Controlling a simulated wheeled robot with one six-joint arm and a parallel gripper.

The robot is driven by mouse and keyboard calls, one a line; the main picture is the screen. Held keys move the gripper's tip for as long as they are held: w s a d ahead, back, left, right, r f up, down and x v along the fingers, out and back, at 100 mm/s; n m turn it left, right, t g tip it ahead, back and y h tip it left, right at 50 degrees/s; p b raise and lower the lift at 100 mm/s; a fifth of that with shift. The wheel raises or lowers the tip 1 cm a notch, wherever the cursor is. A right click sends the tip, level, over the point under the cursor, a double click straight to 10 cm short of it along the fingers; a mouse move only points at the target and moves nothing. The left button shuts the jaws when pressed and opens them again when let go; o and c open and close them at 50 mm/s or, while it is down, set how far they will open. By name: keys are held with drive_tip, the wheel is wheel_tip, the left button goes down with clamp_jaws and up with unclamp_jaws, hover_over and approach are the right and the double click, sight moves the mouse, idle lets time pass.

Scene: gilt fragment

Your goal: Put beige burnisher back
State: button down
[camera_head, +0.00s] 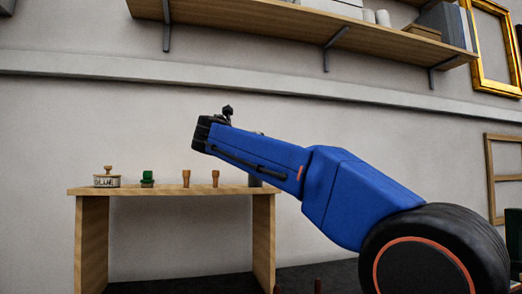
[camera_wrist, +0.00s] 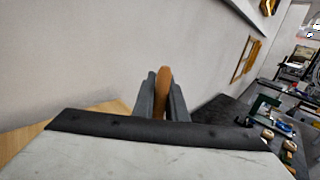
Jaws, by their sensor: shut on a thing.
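In the wrist view my gripper (camera_wrist: 161,94) is shut on a tan-brown, rounded, upright thing (camera_wrist: 164,88), which looks like the burnisher. Its lower part is hidden between the dark grey fingers. In the head view my blue arm reaches left above the wooden table (camera_head: 92,240); the fingers and the held thing cannot be made out there. The wooden tabletop also shows at the lower left of the wrist view (camera_wrist: 80,122).
On the table stand a glue tin (camera_head: 106,181), a green object (camera_head: 148,179) and two small tan wooden pieces (camera_head: 186,178) (camera_head: 215,178). A dark grey object (camera_head: 254,182) is partly behind my arm. A wall shelf (camera_head: 300,31) hangs above.

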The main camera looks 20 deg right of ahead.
drive_tip(key=shift+f, duration=0.55)
drive_tip(key=c, duration=1.8)
unclamp_jaws()
drive_tip(key=shift+o, duration=0.2)
drive_tip(key=v, duration=1.7)
drive_tip(key=shift+s, duration=0.45)
drive_tip(key=shift+d, duration=0.1)
